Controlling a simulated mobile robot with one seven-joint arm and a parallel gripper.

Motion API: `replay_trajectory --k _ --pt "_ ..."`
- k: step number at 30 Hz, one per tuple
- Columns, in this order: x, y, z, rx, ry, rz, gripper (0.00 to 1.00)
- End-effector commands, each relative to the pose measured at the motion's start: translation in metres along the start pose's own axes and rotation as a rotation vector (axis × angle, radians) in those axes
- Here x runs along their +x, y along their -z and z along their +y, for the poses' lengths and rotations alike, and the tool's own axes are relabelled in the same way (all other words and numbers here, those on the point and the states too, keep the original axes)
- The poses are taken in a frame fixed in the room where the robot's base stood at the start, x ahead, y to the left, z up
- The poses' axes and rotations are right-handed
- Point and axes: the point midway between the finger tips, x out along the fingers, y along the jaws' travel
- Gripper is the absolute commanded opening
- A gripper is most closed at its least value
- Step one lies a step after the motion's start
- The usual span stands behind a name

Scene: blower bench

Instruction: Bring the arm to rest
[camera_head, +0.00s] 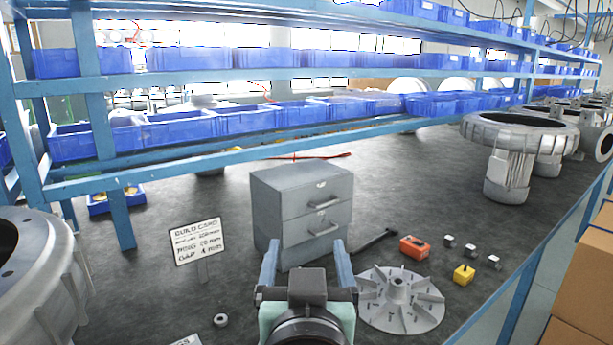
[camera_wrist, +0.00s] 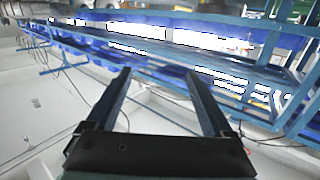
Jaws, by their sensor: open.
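My gripper (camera_head: 307,262) is in the lower middle of the head view, in front of the grey drawer cabinet as seen there. Its two blue-grey fingers stand apart with nothing between them. In the wrist view the fingers (camera_wrist: 160,95) are also spread and empty. That view faces the blue shelving (camera_wrist: 250,75), a white wall and bright windows, with no bench objects between the fingers.
A grey two-drawer cabinet (camera_head: 290,185), drawers shut, stands on the dark bench (camera_head: 420,185). A finned impeller (camera_head: 399,312), orange box (camera_head: 414,247), yellow block (camera_head: 463,274) and several small metal blocks lie right. A sign (camera_head: 198,241) and metal ring (camera_head: 220,320) are left.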

Motion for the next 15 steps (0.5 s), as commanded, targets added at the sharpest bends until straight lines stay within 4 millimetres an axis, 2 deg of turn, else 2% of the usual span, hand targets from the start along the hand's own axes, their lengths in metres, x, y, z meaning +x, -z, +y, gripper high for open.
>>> replay_trajectory --k 1,8,11,15 --pt "-0.005 0.011 0.000 -0.005 0.000 0.087 0.86" --pt "-0.041 0.071 -0.001 -0.010 -0.001 0.400 0.86" --pt "-0.066 0.095 -0.001 -0.011 0.000 0.544 0.86" --pt "-0.111 0.123 -0.001 -0.012 0.001 0.757 0.86"
